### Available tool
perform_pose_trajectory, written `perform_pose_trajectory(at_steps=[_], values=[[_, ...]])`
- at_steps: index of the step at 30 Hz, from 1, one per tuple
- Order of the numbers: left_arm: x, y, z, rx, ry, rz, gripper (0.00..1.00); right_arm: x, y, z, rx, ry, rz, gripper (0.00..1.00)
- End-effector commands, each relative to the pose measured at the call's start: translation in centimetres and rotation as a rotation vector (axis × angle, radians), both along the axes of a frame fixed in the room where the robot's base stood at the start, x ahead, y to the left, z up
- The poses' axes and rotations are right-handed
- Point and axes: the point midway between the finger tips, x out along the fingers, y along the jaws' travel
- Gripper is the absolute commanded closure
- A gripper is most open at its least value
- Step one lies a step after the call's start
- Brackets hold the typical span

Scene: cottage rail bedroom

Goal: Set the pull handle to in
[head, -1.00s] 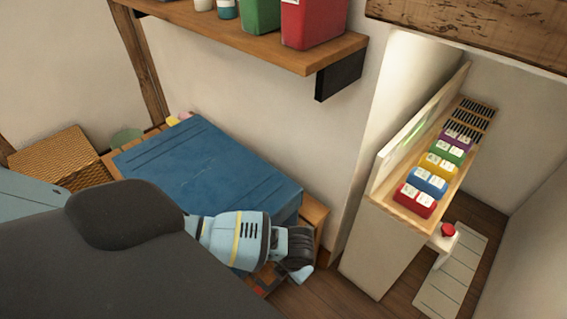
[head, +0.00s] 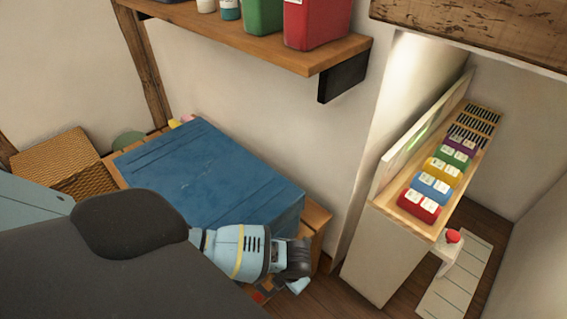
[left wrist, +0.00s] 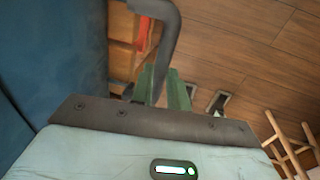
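In the left wrist view a dark grey bent bar, which looks like the pull handle (left wrist: 170,38), curves in from the top and runs down between my green fingertips. My left gripper (left wrist: 161,85) has one finger on each side of this bar and appears closed on it. In the head view my left gripper (head: 298,284) is low, beside the front right corner of the wooden bench under the blue pad (head: 205,175). The handle is hidden there by my arm. My right gripper is not in view.
A wall shelf (head: 255,45) with red and green containers hangs above the pad. A narrow white unit (head: 380,255) with coloured blocks and a red button (head: 453,236) stands to the right. A wicker basket (head: 65,160) is at the left. Wooden floor shows between bench and unit.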

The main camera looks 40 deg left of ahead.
Motion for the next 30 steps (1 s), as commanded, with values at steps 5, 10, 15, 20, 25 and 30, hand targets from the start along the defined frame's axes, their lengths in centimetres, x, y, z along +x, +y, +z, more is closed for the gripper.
perform_pose_trajectory(at_steps=[5,10,15,20,25,30], values=[[0.0,0.0,0.0,0.0,0.0,0.0,1.0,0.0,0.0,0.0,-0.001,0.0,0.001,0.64],[0.0,0.6,0.0,0.002,0.001,0.001,1.0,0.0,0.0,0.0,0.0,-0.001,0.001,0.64],[0.2,3.2,0.1,0.005,0.0,0.002,1.0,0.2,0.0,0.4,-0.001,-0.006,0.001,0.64],[0.3,4.2,0.0,0.002,0.002,0.001,1.0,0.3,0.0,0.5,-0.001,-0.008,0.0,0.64],[0.3,4.3,0.0,0.006,0.002,0.003,1.0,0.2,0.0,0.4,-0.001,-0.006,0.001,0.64],[0.3,4.3,0.0,0.006,0.001,0.002,0.63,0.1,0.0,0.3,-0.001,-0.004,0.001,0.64]])
